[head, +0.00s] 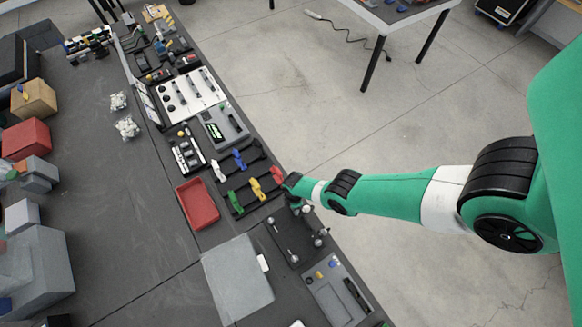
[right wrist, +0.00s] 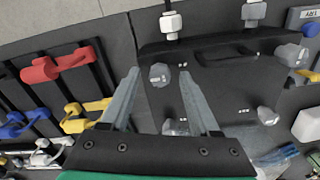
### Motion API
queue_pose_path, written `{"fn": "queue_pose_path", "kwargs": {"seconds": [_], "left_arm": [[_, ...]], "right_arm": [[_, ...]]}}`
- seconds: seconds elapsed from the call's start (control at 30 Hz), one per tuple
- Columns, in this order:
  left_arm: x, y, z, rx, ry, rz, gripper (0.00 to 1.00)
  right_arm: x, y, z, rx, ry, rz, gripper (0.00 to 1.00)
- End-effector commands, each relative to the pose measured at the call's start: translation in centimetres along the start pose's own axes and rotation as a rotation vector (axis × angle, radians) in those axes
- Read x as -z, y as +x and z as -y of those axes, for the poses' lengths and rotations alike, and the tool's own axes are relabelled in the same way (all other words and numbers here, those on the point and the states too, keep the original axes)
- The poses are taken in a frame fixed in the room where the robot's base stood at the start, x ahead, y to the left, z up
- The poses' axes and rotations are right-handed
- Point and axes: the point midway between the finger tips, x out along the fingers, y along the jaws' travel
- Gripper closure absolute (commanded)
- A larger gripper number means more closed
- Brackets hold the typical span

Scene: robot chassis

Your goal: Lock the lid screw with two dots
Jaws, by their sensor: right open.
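A dark lid plate (right wrist: 215,80) with several silver lid screws shows in the right wrist view; small white dot marks sit beside them. The upper-left screw (right wrist: 160,75) has what looks like two dots to its right. My right gripper (right wrist: 158,80) is open and empty, its fingertips on either side of that screw in the picture; I cannot tell how high above it they are. In the head view the lid plate (head: 285,243) lies at the table's right edge, with my right gripper (head: 302,208) over its far end. My left gripper is not in view.
Red, yellow, blue and green clamp-like parts (head: 240,180) stand beside the plate. A red tray (head: 198,203) and a grey flat box (head: 237,280) lie to the left. A grey panel (head: 335,290) is nearer. The table's middle left is mostly clear.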

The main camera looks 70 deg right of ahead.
Motion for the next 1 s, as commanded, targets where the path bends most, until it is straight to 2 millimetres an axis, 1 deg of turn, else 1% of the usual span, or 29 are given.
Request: {"fn": "queue_pose_path", "kwargs": {"seconds": [0.03, 0.27, 0.37, 0.4, 0.57, 0.6, 0.63, 1.0], "left_arm": [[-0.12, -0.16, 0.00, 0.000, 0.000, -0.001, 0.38], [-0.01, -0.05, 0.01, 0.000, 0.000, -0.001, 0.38], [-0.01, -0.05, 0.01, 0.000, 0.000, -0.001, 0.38], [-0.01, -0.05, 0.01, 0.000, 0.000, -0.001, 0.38], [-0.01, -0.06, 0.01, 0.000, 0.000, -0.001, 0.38], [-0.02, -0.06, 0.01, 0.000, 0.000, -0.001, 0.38], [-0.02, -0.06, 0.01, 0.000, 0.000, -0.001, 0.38], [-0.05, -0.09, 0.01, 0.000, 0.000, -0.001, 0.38]], "right_arm": [[0.00, 0.21, -0.03, 0.000, 0.000, 0.000, 0.38], [0.01, 0.07, -0.02, 0.000, 0.000, 0.000, 0.38], [0.01, 0.07, -0.01, 0.000, 0.000, 0.000, 0.54], [0.01, 0.07, -0.01, 0.000, 0.000, 0.000, 0.61], [0.02, 0.08, -0.01, 0.000, 0.000, 0.000, 0.90], [0.02, 0.08, -0.01, 0.000, 0.000, 0.000, 0.97], [0.01, 0.08, -0.01, 0.000, 0.000, 0.000, 1.00], [0.01, 0.11, 0.01, 0.000, 0.018, 0.000, 1.00]]}}
